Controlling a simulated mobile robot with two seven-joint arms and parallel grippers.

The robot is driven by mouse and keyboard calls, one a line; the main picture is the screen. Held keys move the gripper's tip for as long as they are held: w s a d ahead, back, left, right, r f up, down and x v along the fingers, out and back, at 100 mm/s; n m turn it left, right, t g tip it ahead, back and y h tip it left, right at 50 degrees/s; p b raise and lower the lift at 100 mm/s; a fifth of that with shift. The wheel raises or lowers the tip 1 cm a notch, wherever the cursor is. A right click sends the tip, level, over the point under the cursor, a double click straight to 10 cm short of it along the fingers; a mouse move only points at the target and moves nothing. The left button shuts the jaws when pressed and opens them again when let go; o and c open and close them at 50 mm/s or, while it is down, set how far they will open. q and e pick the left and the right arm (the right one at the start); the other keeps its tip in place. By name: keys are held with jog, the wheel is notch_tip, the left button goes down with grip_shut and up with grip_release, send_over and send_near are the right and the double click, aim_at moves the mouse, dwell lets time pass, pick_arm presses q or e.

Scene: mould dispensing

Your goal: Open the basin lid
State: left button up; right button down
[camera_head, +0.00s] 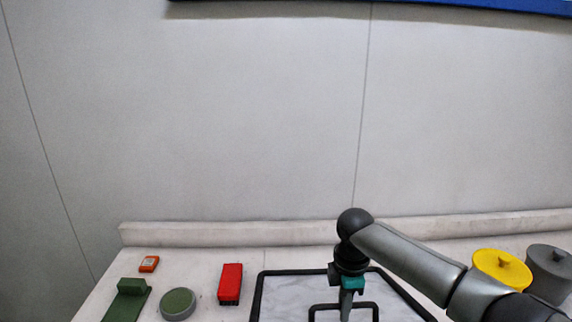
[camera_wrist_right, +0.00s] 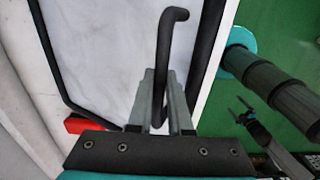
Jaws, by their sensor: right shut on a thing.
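The basin lid (camera_head: 283,303) is a pale marbled panel with a black frame, at the bottom centre of the head view. It also shows in the right wrist view (camera_wrist_right: 95,45). Its black bar handle (camera_head: 318,306) stands up from the panel, and its bent end (camera_wrist_right: 172,20) sticks out past my fingers. My right gripper (camera_head: 347,308) is shut on this handle; its grey fingers (camera_wrist_right: 160,95) lie on both sides of the bar. The lid's near edge is cut off in the head view. My left gripper (camera_wrist_right: 240,109), small in the right wrist view, shows two spread prongs, away from the lid.
Left of the lid are a red box (camera_head: 230,283), a round green-topped dish (camera_head: 178,303), a green block-like tool (camera_head: 127,303) and a small orange device (camera_head: 149,264). A yellow lidded pot (camera_head: 500,268) and grey lidded pot (camera_head: 550,270) stand right. A wall closes the back.

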jog(key=shift+w+r, duration=0.5)
jog(key=shift+r, duration=0.1)
jog(key=shift+w+r, duration=1.35)
jog(key=shift+r, duration=0.3)
jog(key=shift+w+a+r+b, duration=0.1)
jog(key=shift+w+r+b, duration=1.15)
jog(key=shift+w+r, duration=0.25)
